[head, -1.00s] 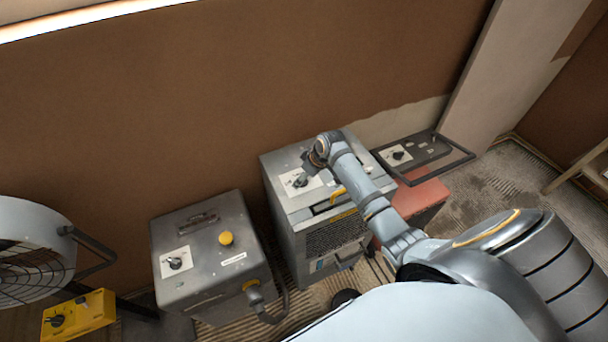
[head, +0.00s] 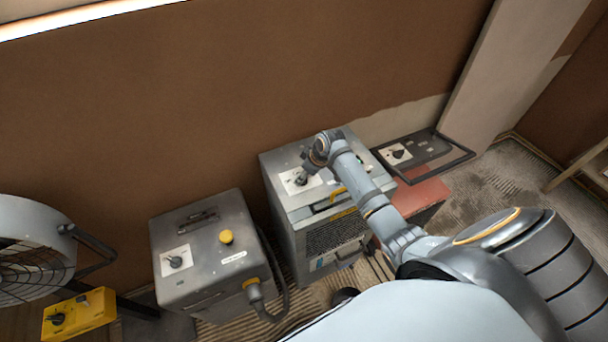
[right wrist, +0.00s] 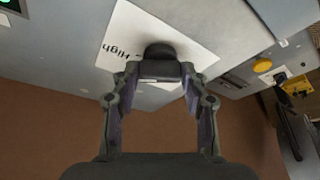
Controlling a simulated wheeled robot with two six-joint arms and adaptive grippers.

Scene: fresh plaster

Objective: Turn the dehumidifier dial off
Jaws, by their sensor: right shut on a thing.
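The dehumidifier (head: 330,240) is the grey metal box with a front grille in the middle of the head view. Its dark dial (right wrist: 159,50) sits on a white label plate (right wrist: 185,30) on the top, and "High" is readable on the plate in the right wrist view. My right gripper (right wrist: 160,74) reaches down over the dial from above, its two fingers shut on it. The fingers hide part of the dial and label, so I cannot tell the dial's exact setting. In the head view the dial (head: 301,179) is partly covered by the wrist. My left gripper is not in view.
A grey box (head: 205,275) with its own dial and a yellow button stands to the left. Farther left are a yellow control box (head: 85,313) and a large fan (head: 30,225). A red unit (head: 425,195) with a dark dial panel stands to the right. A wall rises behind.

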